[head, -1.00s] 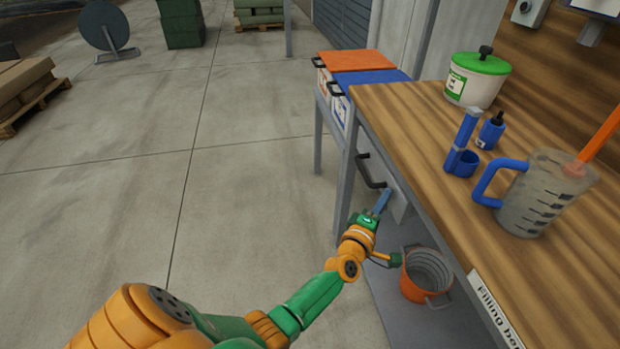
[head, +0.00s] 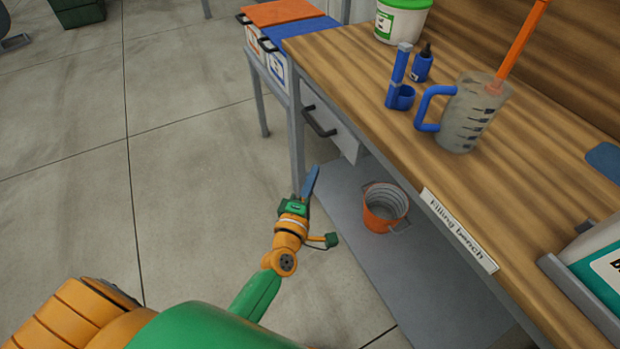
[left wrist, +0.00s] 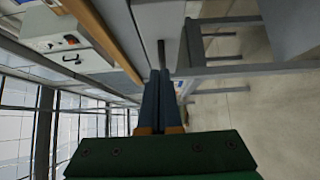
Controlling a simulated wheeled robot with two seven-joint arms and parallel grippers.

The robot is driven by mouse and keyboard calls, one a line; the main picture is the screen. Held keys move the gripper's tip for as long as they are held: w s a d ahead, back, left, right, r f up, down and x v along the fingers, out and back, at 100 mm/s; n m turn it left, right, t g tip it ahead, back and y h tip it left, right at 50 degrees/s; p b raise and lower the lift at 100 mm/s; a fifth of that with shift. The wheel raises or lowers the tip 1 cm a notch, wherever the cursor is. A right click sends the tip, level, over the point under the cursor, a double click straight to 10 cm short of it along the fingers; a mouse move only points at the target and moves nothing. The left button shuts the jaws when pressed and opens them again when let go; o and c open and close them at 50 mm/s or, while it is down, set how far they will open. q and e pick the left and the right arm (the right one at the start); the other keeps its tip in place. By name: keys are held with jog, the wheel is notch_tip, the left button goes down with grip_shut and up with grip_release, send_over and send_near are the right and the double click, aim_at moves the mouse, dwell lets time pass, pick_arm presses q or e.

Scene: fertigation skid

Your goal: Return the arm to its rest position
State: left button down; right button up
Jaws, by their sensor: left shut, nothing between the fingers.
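My left arm comes in from the lower left in the head view. Its gripper (head: 311,181) is shut and empty, with its blue fingers pointing up, in front of the bench's left end and below the drawer. In the left wrist view the fingers (left wrist: 159,92) lie together with nothing between them. The drawer (head: 330,127) with a dark handle (head: 319,122) hangs under the bench top; the fingertips appear apart from the handle in the head view. My right gripper is not in view.
The wooden filling bench (head: 385,100) carries a measuring jug (head: 472,115), a blue holder (head: 399,85), a small bottle (head: 422,63) and a white tub (head: 400,22). An orange bucket (head: 383,208) stands on the lower shelf (head: 350,225). Open floor (head: 190,170) lies to the left.

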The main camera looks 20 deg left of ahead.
pick_arm(q)
jog(key=s+d+f+m+g+h+p, duration=0.3)
jog(key=s+f+m+g+p, duration=0.35)
jog(key=s+f+m, duration=0.5)
jog(key=s+a+f+m+g+p, duration=0.1)
jog(key=s+a+f+m+g, duration=0.1)
jog(key=s, duration=0.7)
jog(key=s+a+f+m+g+y+p, duration=0.1)
jog(key=s+f+m+g, duration=0.3)
jog(key=s, duration=0.4)
jog(key=s+a+f+m+g+p, duration=0.2)
jog(key=s+f+m+g, duration=0.2)
jog(key=s, duration=0.5)
notch_tip(320, 180, down, 2)
jog(key=shift+s+a+f+y, duration=0.25)
jog(key=shift+s+a+y, duration=0.05)
jog(key=shift+s+y, duration=0.1)
jog(key=shift+g, duration=0.25)
